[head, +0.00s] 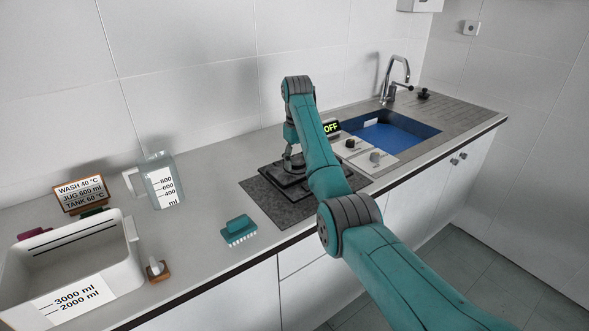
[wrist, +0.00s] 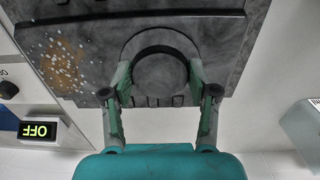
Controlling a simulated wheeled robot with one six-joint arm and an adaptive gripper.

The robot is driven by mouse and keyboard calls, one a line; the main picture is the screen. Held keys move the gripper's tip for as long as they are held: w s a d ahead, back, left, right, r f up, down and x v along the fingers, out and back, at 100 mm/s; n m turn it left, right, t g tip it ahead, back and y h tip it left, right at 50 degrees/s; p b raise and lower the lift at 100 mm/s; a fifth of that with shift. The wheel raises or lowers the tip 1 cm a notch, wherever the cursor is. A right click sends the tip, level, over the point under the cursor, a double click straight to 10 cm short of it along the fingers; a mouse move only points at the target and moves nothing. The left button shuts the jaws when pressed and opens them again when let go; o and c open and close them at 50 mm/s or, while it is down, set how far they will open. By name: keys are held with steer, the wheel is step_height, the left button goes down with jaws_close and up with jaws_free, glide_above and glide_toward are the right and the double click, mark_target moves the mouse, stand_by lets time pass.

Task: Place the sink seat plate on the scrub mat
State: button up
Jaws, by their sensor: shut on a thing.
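The sink seat plate (head: 268,174) is a dark grey flat plate, partly hidden by my arm in the head view. It lies flat over the scrub mat (head: 282,208), a speckled dark grey mat on the counter. I cannot tell whether the two touch. My gripper (head: 293,163) points down at the plate. In the wrist view, my gripper (wrist: 160,88) has one finger on each side of the plate's round raised knob (wrist: 160,72) and is shut on it. The seat plate (wrist: 108,40) shows a brown, white-specked patch at its left.
The blue sink basin (head: 385,138) with a tap (head: 397,75) lies to the right, behind a control panel with knobs. A teal brush (head: 239,230), a clear jug (head: 161,183), a white tank (head: 128,272) and a sign (head: 81,194) stand left. Counter between brush and jug is clear.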

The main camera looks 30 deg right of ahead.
steer(key=shift+d+f, duration=0.2)
steer(key=shift+f, duration=1.4)
steer(key=shift+f, duration=0.1)
steer(key=o, duration=1.6)
steer(key=shift+f, duration=0.1)
steer(key=shift+c, duration=0.2)
